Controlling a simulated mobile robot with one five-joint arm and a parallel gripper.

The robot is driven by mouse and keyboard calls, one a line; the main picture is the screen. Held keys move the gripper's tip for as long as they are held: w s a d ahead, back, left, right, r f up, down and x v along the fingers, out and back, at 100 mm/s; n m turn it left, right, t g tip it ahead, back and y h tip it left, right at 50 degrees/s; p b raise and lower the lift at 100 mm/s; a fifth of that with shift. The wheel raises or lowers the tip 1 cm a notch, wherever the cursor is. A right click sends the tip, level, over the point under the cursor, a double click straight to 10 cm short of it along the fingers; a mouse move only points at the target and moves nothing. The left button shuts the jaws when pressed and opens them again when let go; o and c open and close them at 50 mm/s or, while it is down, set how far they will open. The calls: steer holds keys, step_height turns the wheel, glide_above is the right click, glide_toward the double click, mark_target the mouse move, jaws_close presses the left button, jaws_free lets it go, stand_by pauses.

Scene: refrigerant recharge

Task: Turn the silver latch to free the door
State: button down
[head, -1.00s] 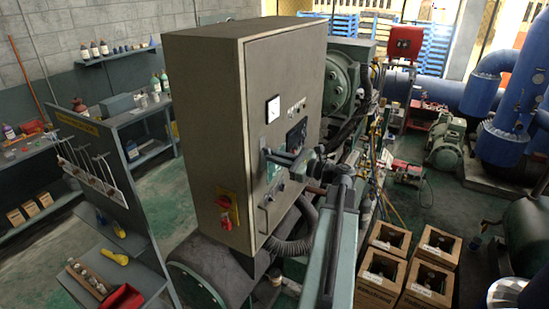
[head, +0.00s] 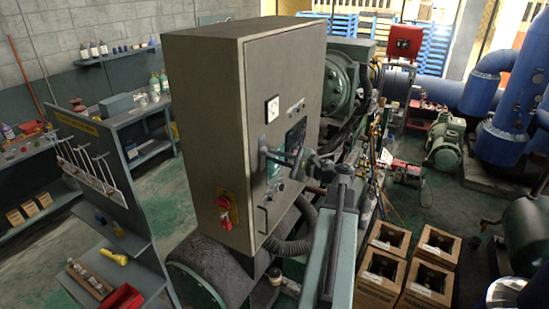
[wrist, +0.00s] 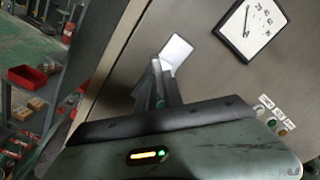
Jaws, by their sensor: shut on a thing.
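The grey cabinet door (head: 292,85) fills most of the wrist view, and its front also shows in the head view. The silver latch (wrist: 177,51) appears in the wrist view as a small pale plate at my fingertips. My gripper (wrist: 160,80) is shut on the latch, with the fingers covering its lower end. In the head view my gripper (head: 272,156) is against the front of the door, and I cannot make out the latch there. The door looks closed against the cabinet (head: 205,120).
A dial gauge (head: 272,109) and labelled buttons (wrist: 275,119) are on the door near my gripper. A red switch (head: 227,209) sits on the cabinet's side. Machinery and a thick hose (head: 292,246) crowd the cabinet's right. Open boxes (head: 383,267) stand on the floor.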

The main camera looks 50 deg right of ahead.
steer(key=n, duration=0.3)
steer(key=shift+n, duration=0.3)
steer(key=n, duration=0.2)
steer(key=shift+n, duration=0.4)
steer(key=c, duration=1.8)
jaws_free()
steer(key=shift+n, duration=0.4)
steer(key=shift+o, duration=1.3)
steer(key=v, duration=0.9)
